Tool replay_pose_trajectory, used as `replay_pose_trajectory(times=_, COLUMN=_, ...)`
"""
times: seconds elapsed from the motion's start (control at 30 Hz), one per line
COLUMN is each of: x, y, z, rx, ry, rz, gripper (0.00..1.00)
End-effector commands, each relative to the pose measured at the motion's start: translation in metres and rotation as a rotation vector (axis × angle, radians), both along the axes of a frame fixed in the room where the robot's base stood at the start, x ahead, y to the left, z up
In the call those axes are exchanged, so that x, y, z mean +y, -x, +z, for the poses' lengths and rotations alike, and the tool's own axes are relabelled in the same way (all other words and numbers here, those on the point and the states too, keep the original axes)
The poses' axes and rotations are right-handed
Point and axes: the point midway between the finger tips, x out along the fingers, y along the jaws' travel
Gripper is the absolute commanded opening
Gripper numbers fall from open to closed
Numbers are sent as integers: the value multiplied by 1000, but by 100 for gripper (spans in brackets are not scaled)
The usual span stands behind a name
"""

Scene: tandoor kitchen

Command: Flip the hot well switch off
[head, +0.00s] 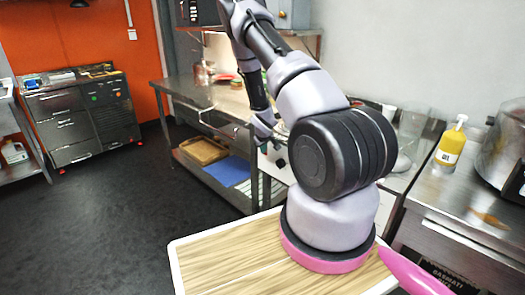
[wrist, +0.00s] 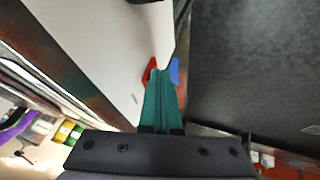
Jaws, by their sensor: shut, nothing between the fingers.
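My gripper (wrist: 161,76) shows in the wrist view as two teal fingers pressed together, with nothing between them. A small red part (wrist: 149,72) sits at the edge of a pale panel (wrist: 105,50), just left of the fingertips. It may be the hot well switch, but I cannot tell its position or whether the fingers touch it. In the head view my gripper (head: 265,130) hangs low beside the counter, in front of a pale front panel (head: 272,172) with dark knobs (head: 280,163). My arm hides part of this unit.
A steel counter (head: 180,90) runs behind, with a wooden tray (head: 203,151) and a blue board (head: 230,172) on its lower shelf. A yellow bottle (head: 451,148) and a large pot (head: 506,150) stand at right. The dark floor (head: 110,220) at left is clear.

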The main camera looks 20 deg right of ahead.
Motion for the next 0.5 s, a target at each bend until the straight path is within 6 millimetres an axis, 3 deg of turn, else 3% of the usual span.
replay_pose_trajectory(times=0.5, x=-3, y=-3, z=9, rx=4, ry=-26, rz=2, gripper=0)
